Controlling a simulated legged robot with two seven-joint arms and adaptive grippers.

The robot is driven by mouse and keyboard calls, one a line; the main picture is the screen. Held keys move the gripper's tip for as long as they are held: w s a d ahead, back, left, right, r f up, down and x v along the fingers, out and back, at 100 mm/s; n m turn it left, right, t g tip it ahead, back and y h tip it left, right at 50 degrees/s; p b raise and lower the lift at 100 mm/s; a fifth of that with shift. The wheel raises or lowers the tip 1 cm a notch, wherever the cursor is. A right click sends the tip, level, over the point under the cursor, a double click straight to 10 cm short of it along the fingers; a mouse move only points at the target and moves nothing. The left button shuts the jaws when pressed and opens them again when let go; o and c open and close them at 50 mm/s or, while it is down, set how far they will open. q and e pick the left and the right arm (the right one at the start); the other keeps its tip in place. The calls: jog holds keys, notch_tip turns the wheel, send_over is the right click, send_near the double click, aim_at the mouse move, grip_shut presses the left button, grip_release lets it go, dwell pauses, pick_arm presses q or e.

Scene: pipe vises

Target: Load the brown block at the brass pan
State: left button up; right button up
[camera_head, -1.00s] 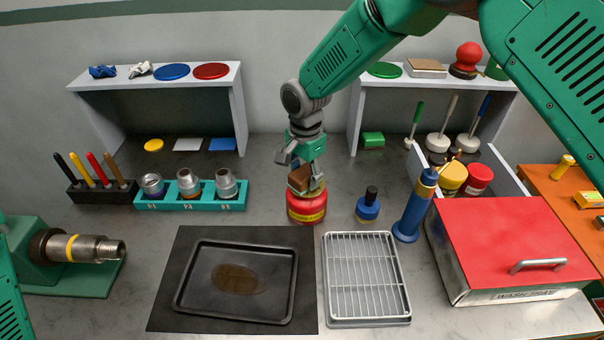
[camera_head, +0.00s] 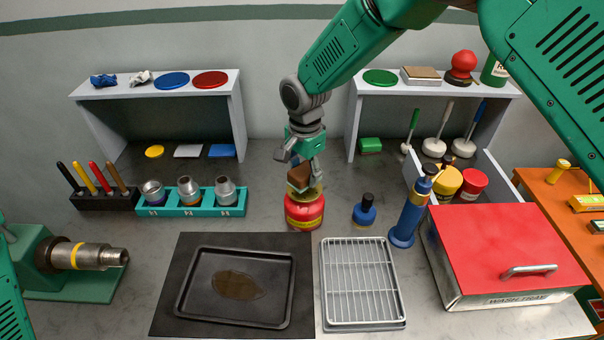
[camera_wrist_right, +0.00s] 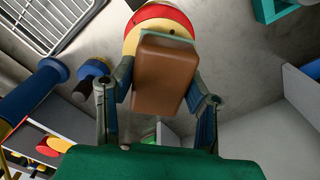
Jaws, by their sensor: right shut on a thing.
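My right gripper (camera_head: 301,180) is shut on a brown block (camera_head: 299,176), which also shows between the fingers in the right wrist view (camera_wrist_right: 166,75). The block has a thin green layer on one side. It is right over a red can with a yellow band (camera_head: 305,212). The yellow, brass-coloured pan (camera_wrist_right: 133,40) on top of the can shows partly behind the block in the right wrist view. I cannot tell whether the block touches the pan. My left gripper is not in view.
A dark tray (camera_head: 180,300) and a wire rack (camera_head: 362,282) lie in front. A teal holder with metal fittings (camera_head: 190,211) is on the left.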

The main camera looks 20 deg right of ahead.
aim_at(305, 169)
jog(key=shift+d+r+p, duration=0.2)
jog(key=shift+r+p, duration=0.3)
jog(key=shift+r, duration=0.35)
jog(key=shift+r+p, duration=0.5)
jog(key=shift+r, duration=0.15)
jog(key=shift+a+r, duration=0.15)
jog(key=shift+r, duration=0.2)
jog(key=shift+a, duration=0.1)
jog(key=shift+d, duration=0.2)
jog(key=shift+f, duration=0.1)
